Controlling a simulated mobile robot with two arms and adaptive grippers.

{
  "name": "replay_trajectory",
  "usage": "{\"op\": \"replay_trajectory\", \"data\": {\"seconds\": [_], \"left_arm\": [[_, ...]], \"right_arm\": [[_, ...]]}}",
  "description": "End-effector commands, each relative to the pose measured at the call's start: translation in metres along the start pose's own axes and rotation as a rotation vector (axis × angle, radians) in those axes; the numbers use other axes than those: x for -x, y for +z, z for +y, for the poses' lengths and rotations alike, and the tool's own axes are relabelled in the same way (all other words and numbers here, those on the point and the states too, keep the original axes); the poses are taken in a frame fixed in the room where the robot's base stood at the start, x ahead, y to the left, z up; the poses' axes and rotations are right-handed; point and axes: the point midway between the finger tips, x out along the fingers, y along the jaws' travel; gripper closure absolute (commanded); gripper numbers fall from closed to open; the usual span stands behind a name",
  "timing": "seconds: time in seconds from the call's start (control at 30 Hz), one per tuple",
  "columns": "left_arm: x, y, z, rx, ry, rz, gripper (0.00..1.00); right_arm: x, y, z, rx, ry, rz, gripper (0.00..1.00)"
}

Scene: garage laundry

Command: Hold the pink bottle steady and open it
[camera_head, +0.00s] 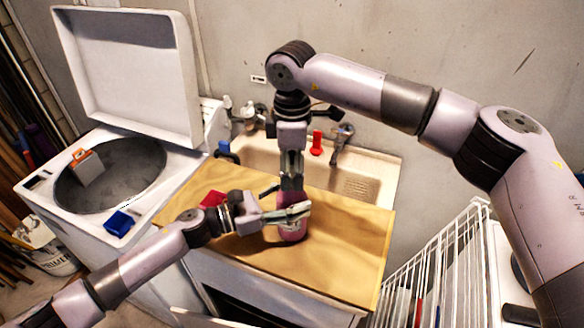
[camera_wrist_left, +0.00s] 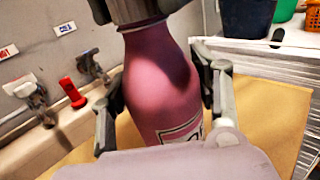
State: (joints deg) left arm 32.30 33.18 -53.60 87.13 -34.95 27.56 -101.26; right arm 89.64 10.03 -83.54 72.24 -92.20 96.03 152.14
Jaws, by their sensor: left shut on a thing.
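The pink bottle (camera_head: 293,233) stands upright on the wooden worktop (camera_head: 340,255). It fills the middle of the left wrist view (camera_wrist_left: 160,80), where part of a label shows low on its side. My left gripper (camera_head: 290,212) is shut around the bottle's body from the side, with one finger on each side in the left wrist view (camera_wrist_left: 163,108). My right gripper (camera_head: 291,184) points straight down at the bottle's top. A dark grey cap (camera_wrist_left: 138,10) sits between its fingers in the wrist view. Whether those fingers press on the cap is not clear.
A white wire rack (camera_head: 435,265) stands at the right.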

Motion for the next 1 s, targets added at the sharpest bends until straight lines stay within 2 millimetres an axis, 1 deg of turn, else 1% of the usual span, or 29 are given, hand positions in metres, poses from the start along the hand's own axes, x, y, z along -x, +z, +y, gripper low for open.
{"op": "replay_trajectory", "data": {"seconds": [0.03,0.07,0.53,0.67,0.77,0.87,1.0], "left_arm": [[0.0000,0.0005,0.0005,-0.002,0.001,0.000,1.00],[0.0000,0.0005,0.0005,-0.002,0.001,0.000,1.00],[0.0000,0.0005,0.0005,-0.002,0.001,0.000,1.00],[0.0000,0.0005,0.0006,-0.002,0.001,0.000,1.00],[0.0000,0.0005,0.0006,-0.002,0.001,0.000,1.00],[0.0000,0.0005,0.0006,-0.002,0.001,0.000,1.00],[0.0000,0.0006,0.0006,-0.002,0.001,-0.001,1.00]], "right_arm": [[0.0002,0.0001,0.0001,0.000,0.000,0.000,0.66],[0.0003,0.0001,0.0001,0.000,0.000,0.000,0.68],[0.0004,-0.0001,0.0000,0.000,0.000,0.000,0.99],[0.0004,-0.0002,0.0000,0.011,0.000,0.000,1.00],[0.0005,-0.0002,0.0000,0.089,0.000,0.000,1.00],[0.0006,-0.0002,0.0001,0.252,0.001,0.000,1.00],[0.0008,-0.0003,0.0002,0.532,0.001,-0.001,1.00]]}}
